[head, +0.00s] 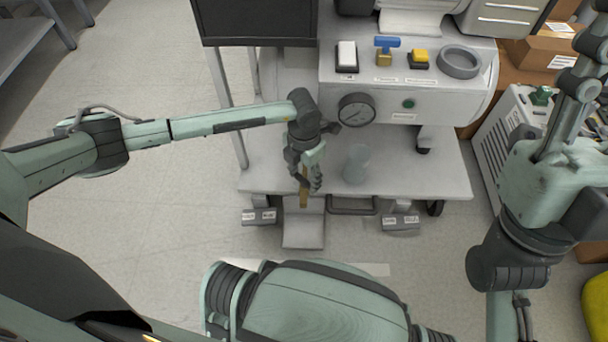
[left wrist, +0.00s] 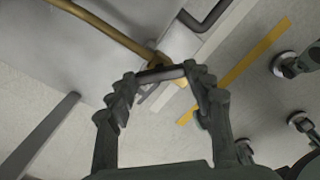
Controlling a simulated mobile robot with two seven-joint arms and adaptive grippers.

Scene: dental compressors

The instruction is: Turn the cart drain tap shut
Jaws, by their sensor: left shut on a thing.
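The cart drain tap is a small brass fitting (left wrist: 166,62) at the end of a brass pipe (left wrist: 118,32) in the left wrist view. Its grey lever (left wrist: 160,74) lies between the fingertips of my left gripper (left wrist: 163,78), which is shut on it. In the head view my left gripper (head: 309,182) points down at the front of the cart's lower shelf (head: 425,178). A brass piece (head: 303,198) shows just below its fingers; the fingers hide most of the tap there. My right arm is at the right, with its gripper out of view.
The compressor (head: 450,98) carries a gauge (head: 357,110), a blue-handled valve (head: 386,50) and switches above my left gripper. A clear cylinder (head: 356,164) stands on the shelf to the right. Pedals (head: 400,222) sit below. Open floor (head: 130,220) lies to the left.

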